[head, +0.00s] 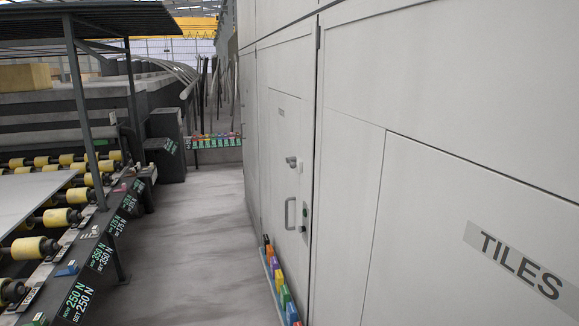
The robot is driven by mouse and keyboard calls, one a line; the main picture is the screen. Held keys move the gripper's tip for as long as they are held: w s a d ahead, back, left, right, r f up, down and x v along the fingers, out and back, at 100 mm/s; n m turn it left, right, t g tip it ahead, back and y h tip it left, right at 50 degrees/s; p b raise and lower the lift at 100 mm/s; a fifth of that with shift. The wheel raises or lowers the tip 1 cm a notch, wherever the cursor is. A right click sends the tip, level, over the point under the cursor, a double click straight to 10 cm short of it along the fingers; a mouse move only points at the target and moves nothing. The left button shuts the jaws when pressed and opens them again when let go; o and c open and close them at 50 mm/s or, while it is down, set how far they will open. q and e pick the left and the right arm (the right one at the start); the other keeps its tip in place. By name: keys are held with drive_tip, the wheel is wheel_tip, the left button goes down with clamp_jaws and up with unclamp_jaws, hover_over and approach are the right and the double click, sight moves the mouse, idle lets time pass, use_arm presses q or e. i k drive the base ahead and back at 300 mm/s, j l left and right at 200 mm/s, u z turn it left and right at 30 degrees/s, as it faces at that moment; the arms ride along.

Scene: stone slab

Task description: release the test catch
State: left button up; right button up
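I cannot tell which part is the test catch. Small fittings line the near edge of the roller conveyor (42,266) at left, among them a blue one (67,270). Black displays hang along that edge; the nearest display (77,301) reads NOW 250 N, SET 250 N. Another display (100,257) seems to read 350 N on both lines. At right, a pale door (282,140) in the wall looks shut. It has a lever handle (291,161) and a pull handle (290,213). Neither of my grippers shows.
A pale slab (30,196) lies on yellow-banded rollers. A grey floor aisle (195,240) runs clear between conveyor and wall. Several coloured blocks (284,297) line the wall's foot. A wall panel sign (519,262) reads TILES. A row of coloured items (215,140) crosses the aisle's far end.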

sight(292, 160)
drive_tip(key=i+j+z, duration=0.25)
drive_tip(key=i+j, duration=2.15)
drive_tip(key=i, duration=0.1)
